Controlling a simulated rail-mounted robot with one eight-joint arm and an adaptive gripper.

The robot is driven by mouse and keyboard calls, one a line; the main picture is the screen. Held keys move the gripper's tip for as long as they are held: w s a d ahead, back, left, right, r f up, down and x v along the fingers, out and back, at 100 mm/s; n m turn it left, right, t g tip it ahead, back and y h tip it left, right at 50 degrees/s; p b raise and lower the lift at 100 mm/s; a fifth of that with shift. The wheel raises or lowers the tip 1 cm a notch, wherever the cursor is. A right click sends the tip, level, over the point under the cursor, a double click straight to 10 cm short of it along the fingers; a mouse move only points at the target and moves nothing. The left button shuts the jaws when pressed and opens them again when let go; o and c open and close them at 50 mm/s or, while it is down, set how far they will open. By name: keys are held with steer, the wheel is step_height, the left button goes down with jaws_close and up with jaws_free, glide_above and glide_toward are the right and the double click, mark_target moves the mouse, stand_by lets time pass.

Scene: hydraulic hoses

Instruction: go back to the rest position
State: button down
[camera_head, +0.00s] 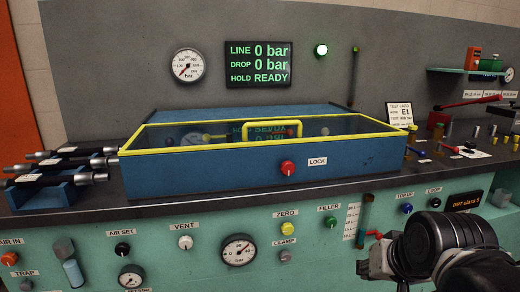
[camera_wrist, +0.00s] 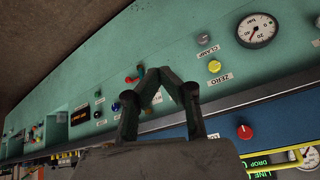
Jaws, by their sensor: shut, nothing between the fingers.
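My gripper (camera_wrist: 159,73) is shut and empty in the wrist view, its two dark fingers meeting at the tips in front of the teal panel. In the head view my dark arm is at the lower right, in front of the panel's right part, and partly hides it. The blue test box (camera_head: 220,170) with its yellow-framed clear lid (camera_head: 215,128) stands on the bench, lid down. The red LOCK knob (camera_head: 288,167) is on its front; it also shows in the wrist view (camera_wrist: 245,132). My gripper appears clear of the box.
Several hoses (camera_head: 60,165) lie on a blue rack at the left. The teal panel carries the vent knob (camera_head: 186,242), yellow zero knob (camera_head: 286,228) and a gauge (camera_head: 239,250). The display (camera_head: 258,64) reads 0 bar and READY. Small fittings and a red-handled tool (camera_head: 465,103) are at the right.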

steer(key=s+a+f+n, duration=0.2)
steer(key=s, duration=0.3)
step_height(320, 180, up, 18)
steer(key=p, duration=1.8)
steer(key=shift+d, duration=0.2)
steer(key=c, duration=2.4)
jaws_free()
steer(key=shift+f, duration=0.1)
steer(key=shift+c, duration=0.2)
